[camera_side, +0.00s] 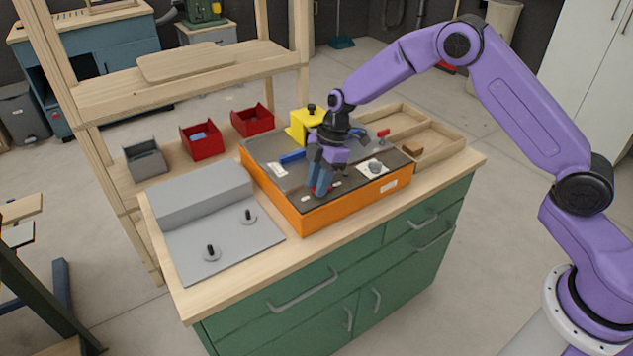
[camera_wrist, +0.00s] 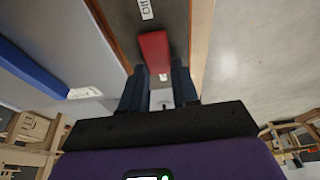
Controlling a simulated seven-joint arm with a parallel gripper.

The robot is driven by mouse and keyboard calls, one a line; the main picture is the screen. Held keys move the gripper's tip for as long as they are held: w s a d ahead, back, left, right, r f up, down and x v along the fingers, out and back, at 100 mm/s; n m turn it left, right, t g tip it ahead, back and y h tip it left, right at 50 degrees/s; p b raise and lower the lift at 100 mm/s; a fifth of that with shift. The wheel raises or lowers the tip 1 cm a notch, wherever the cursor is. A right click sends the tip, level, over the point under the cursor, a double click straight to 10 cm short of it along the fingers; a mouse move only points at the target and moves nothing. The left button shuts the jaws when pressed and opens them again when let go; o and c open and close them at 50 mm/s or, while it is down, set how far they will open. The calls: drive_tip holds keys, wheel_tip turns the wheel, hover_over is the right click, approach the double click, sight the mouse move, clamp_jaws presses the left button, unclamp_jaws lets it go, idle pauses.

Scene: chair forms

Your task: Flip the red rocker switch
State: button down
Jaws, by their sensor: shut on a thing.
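The red rocker switch (camera_wrist: 154,48) shows in the wrist view just ahead of my fingers, on the dark top of the control box. My gripper (camera_side: 320,190) points down onto the box. In the wrist view my gripper (camera_wrist: 157,72) has its two dark fingers at either side of the switch's near end, shut on it. Which way the switch is tilted I cannot tell.
The box top also carries a blue lever (camera_side: 292,157), a white dial (camera_side: 375,167) and a yellow block (camera_side: 303,125). A grey panel with black knobs (camera_side: 225,235) lies at left. Red bins (camera_side: 205,143) and a wooden tray (camera_side: 440,143) stand behind.

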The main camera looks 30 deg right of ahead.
drive_tip(key=shift+y, duration=0.4)
drive_tip(key=c, duration=0.8)
unclamp_jaws()
drive_tip(key=shift+c, duration=0.2)
drive_tip(key=v, duration=1.7)
drive_tip(key=shift+r, duration=0.25)
